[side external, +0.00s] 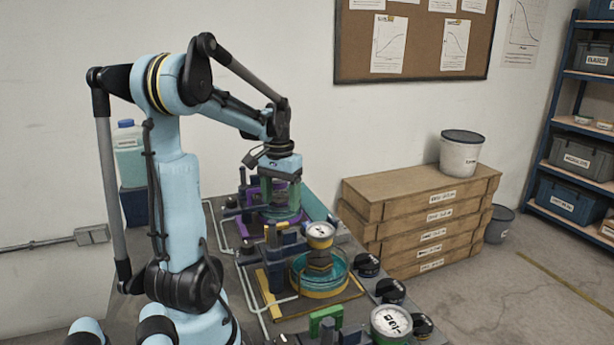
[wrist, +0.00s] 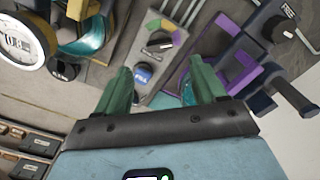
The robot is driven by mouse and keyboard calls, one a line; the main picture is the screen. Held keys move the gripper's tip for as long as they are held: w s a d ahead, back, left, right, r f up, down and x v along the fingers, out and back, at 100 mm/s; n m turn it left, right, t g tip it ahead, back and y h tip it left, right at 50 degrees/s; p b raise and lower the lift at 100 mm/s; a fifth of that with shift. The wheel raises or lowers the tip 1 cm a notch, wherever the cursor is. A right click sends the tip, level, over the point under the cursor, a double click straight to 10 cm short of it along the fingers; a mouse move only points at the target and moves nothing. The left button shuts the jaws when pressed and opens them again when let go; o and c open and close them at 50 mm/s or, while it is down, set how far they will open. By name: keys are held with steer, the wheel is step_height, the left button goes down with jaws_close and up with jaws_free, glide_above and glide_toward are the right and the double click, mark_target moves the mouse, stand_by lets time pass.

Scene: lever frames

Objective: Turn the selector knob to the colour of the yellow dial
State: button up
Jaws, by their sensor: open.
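The yellow-rimmed dial (side external: 320,232) stands above a round teal glass vessel in the side view. In the wrist view a yellow-rimmed dial (wrist: 18,45) is cut off at the upper left. A black selector knob (wrist: 160,43) sits on a grey panel, with a small coloured arc around its far side. The arc seems to have yellow, purple and green parts; which one the knob points to is too small to tell. My gripper (wrist: 160,68) is open, its green fingers apart, with the panel seen between them. In the side view my gripper (side external: 280,203) is over the purple station, touching nothing I can make out.
A blue button (wrist: 143,73) sits on the panel near the knob. A purple bracket (wrist: 240,72) and a black lever handle (wrist: 294,95) stand to the right. Black knobs (side external: 368,265) line the bench's right edge. Another white dial (side external: 391,321) stands in front. Stacked crates (side external: 415,215) are behind.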

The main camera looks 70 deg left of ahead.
steer(key=shift+f, duration=4)
steer(key=c, duration=1.1)
steer(key=shift+o, duration=0.2)
steer(key=n, duration=0.4)
steer(key=shift+n, duration=2.9)
